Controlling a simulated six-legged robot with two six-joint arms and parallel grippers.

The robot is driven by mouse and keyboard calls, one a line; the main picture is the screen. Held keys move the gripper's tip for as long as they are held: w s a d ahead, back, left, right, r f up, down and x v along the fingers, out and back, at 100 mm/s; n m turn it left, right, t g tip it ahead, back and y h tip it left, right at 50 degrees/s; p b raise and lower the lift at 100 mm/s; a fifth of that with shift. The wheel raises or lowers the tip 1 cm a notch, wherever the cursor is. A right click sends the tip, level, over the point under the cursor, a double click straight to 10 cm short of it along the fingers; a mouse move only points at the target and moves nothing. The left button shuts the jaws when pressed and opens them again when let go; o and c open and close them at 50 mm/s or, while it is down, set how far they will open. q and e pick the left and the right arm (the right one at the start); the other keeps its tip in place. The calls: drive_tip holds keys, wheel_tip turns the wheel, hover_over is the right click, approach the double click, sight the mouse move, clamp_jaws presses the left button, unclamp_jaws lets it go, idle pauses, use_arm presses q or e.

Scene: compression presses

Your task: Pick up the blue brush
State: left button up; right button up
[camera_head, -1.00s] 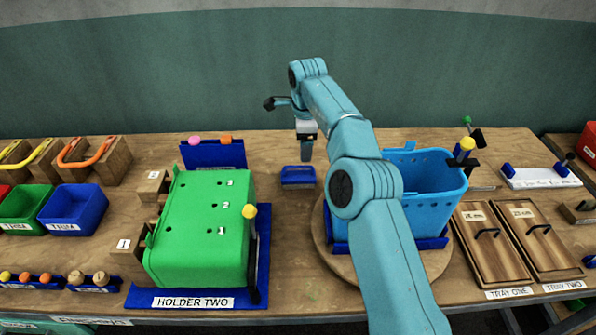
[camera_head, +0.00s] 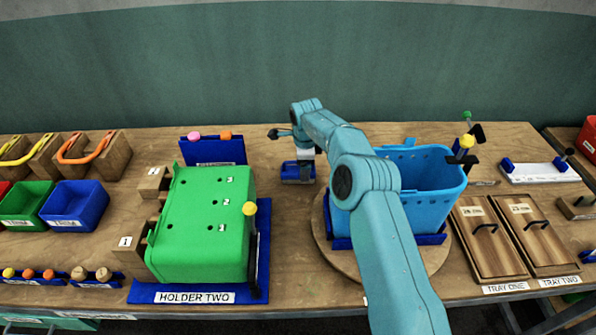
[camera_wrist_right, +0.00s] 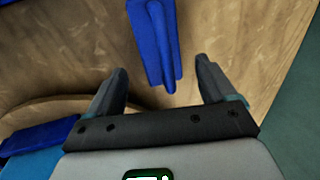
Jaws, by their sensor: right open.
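The blue brush (camera_head: 290,173) lies on the wooden table between the green holder and the blue basket. In the right wrist view, the brush (camera_wrist_right: 153,42) has a raised ridge along its top and a narrow end pointing toward my gripper. My right gripper (camera_head: 306,177) is low over the table at the brush and partly covers it in the head view. In the wrist view, the right gripper (camera_wrist_right: 161,70) is open, with the brush's narrow end between its fingers and no finger seen closed on it. My left gripper is not in view.
The green holder (camera_head: 202,225) stands left on a blue base. The blue basket (camera_head: 400,205) sits right on a round wooden board (camera_head: 346,262). A blue rack (camera_head: 215,152) with pink and orange knobs is behind the holder. Bare table lies in front of the brush.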

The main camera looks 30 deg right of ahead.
drive_tip(key=shift+w+d+f, duration=0.15)
drive_tip(key=shift+f, duration=0.5)
drive_tip(key=shift+w+d+f, duration=0.1)
drive_tip(key=shift+f, duration=0.75)
drive_tip(key=c, duration=1.4)
drive_tip(key=shift+w+r, duration=0.1)
drive_tip(key=shift+r, duration=0.3)
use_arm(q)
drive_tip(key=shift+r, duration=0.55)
use_arm(e)
wheel_tip(320, 180, up, 9)
drive_tip(key=shift+r, duration=0.15)
